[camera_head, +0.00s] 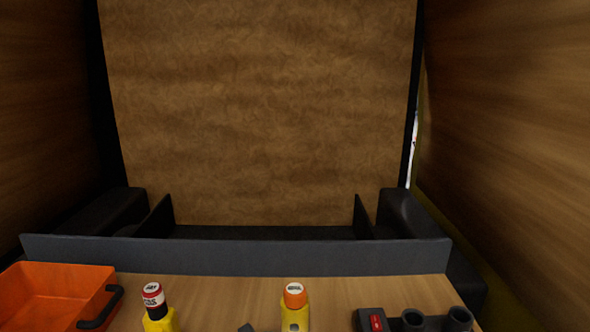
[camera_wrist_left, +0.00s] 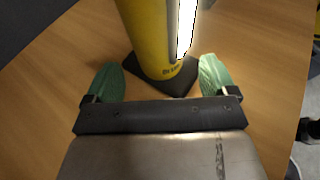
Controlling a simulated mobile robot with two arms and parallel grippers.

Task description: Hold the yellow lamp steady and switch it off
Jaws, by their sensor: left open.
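In the left wrist view a yellow lamp (camera_wrist_left: 145,35) stands on a dark square base (camera_wrist_left: 170,83) on the wooden table. A bright white strip on its side is lit. My left gripper (camera_wrist_left: 158,76) is open, its green fingertips on either side of the lamp's lower end with gaps. In the head view a yellow body with an orange cap (camera_head: 294,304) stands at the front middle, and another with a red and black labelled top (camera_head: 153,298) stands to its left. I cannot tell for certain which one the wrist view shows. No gripper shows in the head view.
An orange bin (camera_head: 55,290) with a dark handle stands at the left. A black holder with round sockets and a red switch (camera_head: 376,321) is at the front right. A grey panel (camera_head: 240,256) closes the table's back. Bare wood (camera_head: 220,293) lies between the yellow bodies.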

